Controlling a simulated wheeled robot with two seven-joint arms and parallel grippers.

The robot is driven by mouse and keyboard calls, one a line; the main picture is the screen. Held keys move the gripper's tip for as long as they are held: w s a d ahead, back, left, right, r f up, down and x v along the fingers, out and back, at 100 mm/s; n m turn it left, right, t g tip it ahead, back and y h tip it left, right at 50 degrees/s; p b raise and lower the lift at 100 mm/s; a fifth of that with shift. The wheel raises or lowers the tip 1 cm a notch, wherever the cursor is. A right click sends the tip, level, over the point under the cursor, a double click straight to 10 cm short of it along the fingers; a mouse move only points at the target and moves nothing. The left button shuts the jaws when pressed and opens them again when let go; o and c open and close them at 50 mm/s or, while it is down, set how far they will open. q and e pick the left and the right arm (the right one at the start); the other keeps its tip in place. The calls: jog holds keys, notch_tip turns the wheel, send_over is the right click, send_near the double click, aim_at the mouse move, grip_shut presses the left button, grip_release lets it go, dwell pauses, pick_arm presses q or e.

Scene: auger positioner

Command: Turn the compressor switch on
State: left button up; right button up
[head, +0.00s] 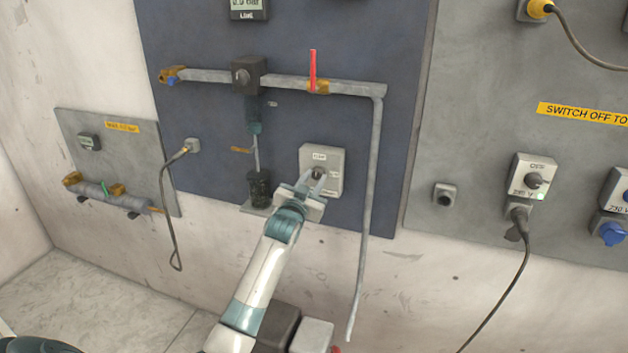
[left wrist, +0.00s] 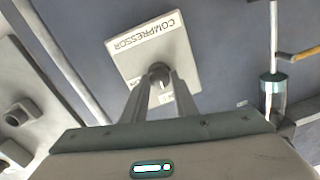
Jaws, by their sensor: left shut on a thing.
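The compressor switch is a pale grey box (head: 333,160) on the blue wall panel, with a dark round knob (head: 317,173) at its middle. In the left wrist view the box (left wrist: 178,45) shows the word COMPRESSOR upside down, and its knob (left wrist: 159,72) sits between my fingertips. My left gripper (head: 312,181) reaches up to the box from below and is shut on the knob; it also shows in the left wrist view (left wrist: 158,80). The fingers hide part of the knob and some small labels beside it. My right gripper is not in view.
A grey pipe (head: 372,190) runs down right of the switch box. A red-handled valve (head: 314,72) is above it, and a dark filter bowl (head: 259,187) is to its left. An OFF-marked socket switch (head: 533,177) with a hanging cable is on the grey panel at right.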

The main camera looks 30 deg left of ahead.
pick_arm(q)
jog(key=m, duration=0.5)
jog(key=shift+m+p, duration=0.3)
jog(key=shift+p, duration=0.05)
jog(key=m, duration=0.4)
jog(key=shift+m+p, duration=0.3)
jog(key=m+p, duration=0.1)
jog(key=m, duration=0.4)
jog(key=shift+f+m+t, duration=0.1)
jog(key=shift+m+t, duration=0.2)
jog(key=shift+m, duration=1)
jog(key=o, duration=1.1)
